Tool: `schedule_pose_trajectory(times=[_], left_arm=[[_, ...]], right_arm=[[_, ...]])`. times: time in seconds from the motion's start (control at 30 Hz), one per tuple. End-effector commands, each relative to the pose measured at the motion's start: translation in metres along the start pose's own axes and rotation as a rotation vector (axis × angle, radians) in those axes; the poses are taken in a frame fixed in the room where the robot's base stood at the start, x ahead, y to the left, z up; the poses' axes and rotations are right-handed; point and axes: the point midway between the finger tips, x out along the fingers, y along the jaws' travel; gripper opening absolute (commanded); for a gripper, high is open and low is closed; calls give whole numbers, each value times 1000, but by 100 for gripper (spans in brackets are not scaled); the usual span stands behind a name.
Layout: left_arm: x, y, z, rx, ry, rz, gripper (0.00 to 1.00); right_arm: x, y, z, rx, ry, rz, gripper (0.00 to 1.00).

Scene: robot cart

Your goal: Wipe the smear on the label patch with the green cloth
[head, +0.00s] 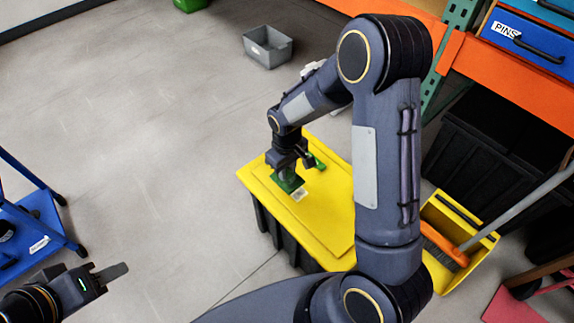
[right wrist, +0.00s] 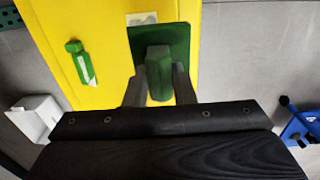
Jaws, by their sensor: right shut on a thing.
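My right gripper (head: 287,166) is shut on the raised grip of the green cloth (head: 288,182), over the yellow lid. In the right wrist view the fingers (right wrist: 159,82) pinch the grip from both sides, and the flat green cloth (right wrist: 178,38) spreads beyond them. The pale label patch (head: 299,195) lies on the lid right beside the cloth; it also shows in the right wrist view (right wrist: 142,18), partly cut by the cloth's edge. I cannot make out the smear clearly, nor whether the cloth touches the lid. My left gripper (head: 112,272) is at the lower left, away from the lid.
The yellow lid (head: 325,220) tops a black crate. A green bottle-like thing with a pale label (right wrist: 80,62) lies on it near the cloth. A yellow bin with a brush (head: 440,245) stands right, a blue cart (head: 30,225) left, a grey bin (head: 268,47) behind.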

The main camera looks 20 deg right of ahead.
Motion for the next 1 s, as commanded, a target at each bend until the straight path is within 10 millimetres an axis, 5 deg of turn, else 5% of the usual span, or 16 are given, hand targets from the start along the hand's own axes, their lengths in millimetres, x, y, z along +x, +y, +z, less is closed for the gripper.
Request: schedule_pose_trajectory(times=[0.27, 0.73, 1.0], left_arm=[[7, -3, 4, 0, 0, 0, 36], [48, -22, 24, 0, 0, 0, 36], [39, -18, 20, 0, 0, 0, 36]], right_arm=[[10, 0, 0, 1, 0, 0, 0], [76, 0, 0, 1, 0, 0, 0], [68, 35, 0, 4, 1, 0, 0]])
